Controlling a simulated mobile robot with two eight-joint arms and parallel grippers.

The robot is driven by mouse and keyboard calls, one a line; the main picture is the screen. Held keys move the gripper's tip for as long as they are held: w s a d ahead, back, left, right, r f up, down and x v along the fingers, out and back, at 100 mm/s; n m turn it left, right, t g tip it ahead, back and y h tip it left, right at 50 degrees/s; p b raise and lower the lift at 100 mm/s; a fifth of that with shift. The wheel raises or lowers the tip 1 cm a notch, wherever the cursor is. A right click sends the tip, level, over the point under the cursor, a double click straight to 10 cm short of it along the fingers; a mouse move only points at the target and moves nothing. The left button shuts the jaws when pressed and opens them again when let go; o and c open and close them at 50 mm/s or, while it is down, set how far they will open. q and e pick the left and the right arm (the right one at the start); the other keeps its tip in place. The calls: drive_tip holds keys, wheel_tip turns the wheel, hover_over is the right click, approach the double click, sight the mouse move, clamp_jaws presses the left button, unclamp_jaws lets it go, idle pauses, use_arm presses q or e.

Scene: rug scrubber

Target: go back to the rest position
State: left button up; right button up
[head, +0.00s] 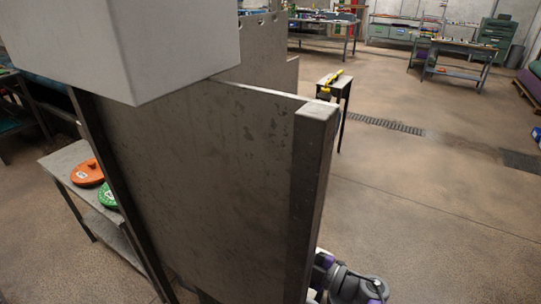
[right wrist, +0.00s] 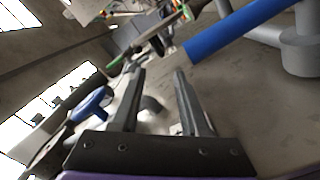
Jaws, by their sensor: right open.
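My right gripper (right wrist: 160,72) shows in the right wrist view with its two dark fingers apart and nothing between them. In the head view a grey and purple part of my arm shows at the bottom, right of the panel's edge. No fingertips can be made out there. My left gripper is in neither view.
A tall grey metal panel (head: 200,165) fills the head view's middle, with a pale box (head: 170,45) above. A small table (head: 68,160) with orange (head: 87,172) and green (head: 108,196) discs stands left. Open floor lies right. A blue bar (right wrist: 235,28) is near the right gripper.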

drive_tip(key=w+d+r+m+t+h+p, duration=0.2)
drive_tip(key=w+d+r+m+t+h, duration=0.3)
drive_tip(key=r, duration=0.3)
drive_tip(key=s+d+r+m+t+h+p, duration=0.2)
drive_tip(key=s+d+r+m+h, duration=0.1)
drive_tip(key=d+m+h, duration=0.7)
use_arm(q)
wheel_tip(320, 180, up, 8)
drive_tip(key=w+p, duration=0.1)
drive_tip(key=p, duration=0.2)
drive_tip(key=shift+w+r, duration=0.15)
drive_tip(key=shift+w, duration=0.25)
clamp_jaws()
use_arm(e)
drive_tip(key=s+a+f+m+g, duration=0.1)
drive_tip(key=s+f+m+g, duration=0.1)
drive_tip(key=s, duration=0.5)
drive_tip(key=s+a+f+m+g, duration=0.1)
drive_tip(key=s+f+m+g, duration=0.1)
drive_tip(key=s+f+g, duration=0.3)
drive_tip(key=s+a+f+m+g, duration=0.1)
drive_tip(key=s+f+g, duration=0.3)
drive_tip(key=s, duration=0.5)
drive_tip(key=shift+f+m+g, duration=0.15)
drive_tip(key=shift+m+g, duration=0.35)
drive_tip(key=shift+m, duration=0.1)
